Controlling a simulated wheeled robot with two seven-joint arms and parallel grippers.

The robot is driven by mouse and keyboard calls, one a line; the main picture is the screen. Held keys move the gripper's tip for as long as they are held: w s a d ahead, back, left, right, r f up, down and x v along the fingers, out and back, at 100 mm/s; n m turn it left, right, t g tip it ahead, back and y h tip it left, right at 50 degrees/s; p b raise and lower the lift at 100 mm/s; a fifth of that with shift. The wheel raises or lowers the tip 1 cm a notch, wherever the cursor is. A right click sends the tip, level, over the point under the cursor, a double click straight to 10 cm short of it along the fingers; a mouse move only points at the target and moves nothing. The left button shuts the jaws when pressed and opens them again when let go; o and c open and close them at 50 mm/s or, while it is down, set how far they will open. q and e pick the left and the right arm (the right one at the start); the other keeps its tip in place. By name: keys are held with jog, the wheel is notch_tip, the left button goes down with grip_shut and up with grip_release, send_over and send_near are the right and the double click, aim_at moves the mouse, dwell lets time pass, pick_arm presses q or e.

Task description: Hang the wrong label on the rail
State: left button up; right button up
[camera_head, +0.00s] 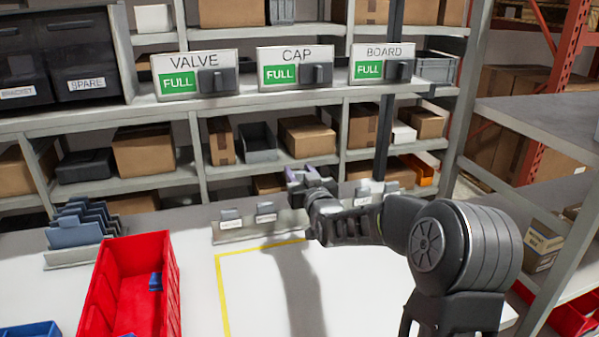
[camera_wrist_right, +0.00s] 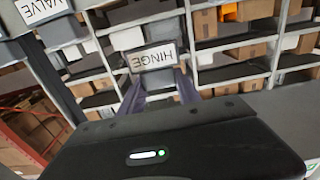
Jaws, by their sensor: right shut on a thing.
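My right gripper (camera_head: 311,174), with purple fingertips, is raised over the back of the white table, near the middle of the low grey rail (camera_head: 285,228). The head view hardly shows this label. Grey labels stand on the rail at its left part (camera_head: 231,218) and right part (camera_head: 391,188); my arm hides some of the rail between. My left gripper is not in view.
A red bin (camera_head: 100,290) with a blue piece inside stands at left, beside a rack of grey cards (camera_head: 75,235). A yellow outline (camera_head: 222,290) marks a clear table area.

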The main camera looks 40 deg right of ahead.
jog(key=shift+f+b, duration=0.85)
jog(key=shift+f, duration=2.2)
jog(key=shift+f+b, duration=0.8)
jog(key=shift+b, duration=0.3)
jog(key=o, duration=1.4)
jog(key=shift+s, duration=0.1)
jog(key=b+v, duration=0.1)
jog(key=v, duration=0.6)
jog(key=shift+s+a, duration=0.15)
jog(key=shift+s, duration=0.15)
